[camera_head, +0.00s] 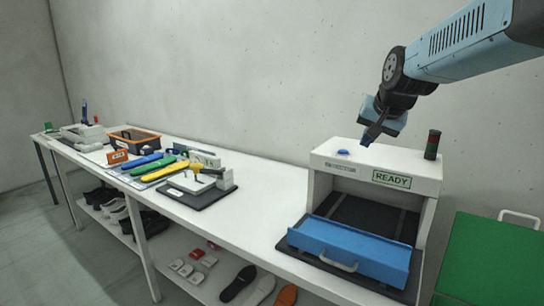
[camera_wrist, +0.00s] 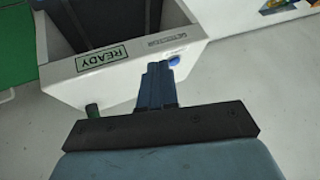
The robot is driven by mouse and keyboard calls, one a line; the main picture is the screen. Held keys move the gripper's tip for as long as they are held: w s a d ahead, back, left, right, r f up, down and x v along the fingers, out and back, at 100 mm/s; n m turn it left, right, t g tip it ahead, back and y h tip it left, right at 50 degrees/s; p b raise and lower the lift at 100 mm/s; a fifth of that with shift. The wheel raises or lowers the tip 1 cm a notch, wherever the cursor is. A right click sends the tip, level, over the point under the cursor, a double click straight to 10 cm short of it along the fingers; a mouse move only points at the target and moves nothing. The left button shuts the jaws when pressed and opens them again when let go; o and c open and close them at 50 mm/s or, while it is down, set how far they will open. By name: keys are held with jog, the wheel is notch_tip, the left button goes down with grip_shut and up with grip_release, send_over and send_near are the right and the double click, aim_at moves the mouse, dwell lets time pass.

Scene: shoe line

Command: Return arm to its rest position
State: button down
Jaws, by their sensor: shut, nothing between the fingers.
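My gripper (camera_head: 372,134) hangs from my blue arm at the upper right, above the white machine marked READY (camera_head: 322,160). Its fingers are together and hold nothing. In the wrist view my gripper (camera_wrist: 157,68) is a closed dark pair of fingers, with the machine (camera_wrist: 135,68) beyond it. The fingertips lie close to the blue button (camera_head: 342,152) in the picture, beside it in the wrist view (camera_wrist: 174,60). I cannot tell the exact gap, but no contact shows.
The long white table (camera_head: 255,222) carries the machine, with a blue drawer-like front (camera_head: 345,248). A signal post (camera_head: 432,145) stands on the machine's top. Coloured insoles (camera_head: 165,170) and a bin (camera_head: 133,138) lie farther left. A green surface (camera_head: 490,258) is at right. Shoes sit below.

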jog(key=s+f+n+g, duration=0.1)
jog(key=s+f+n, duration=0.1)
jog(key=s, duration=0.9)
jog(key=s+f+n+g+h, duration=0.1)
jog(key=s+f, duration=0.3)
jog(key=s, duration=0.7)
jog(key=shift+s+a+f+n, duration=0.15)
jog(key=shift+a+f+n, duration=0.2)
jog(key=shift+n, duration=0.45)
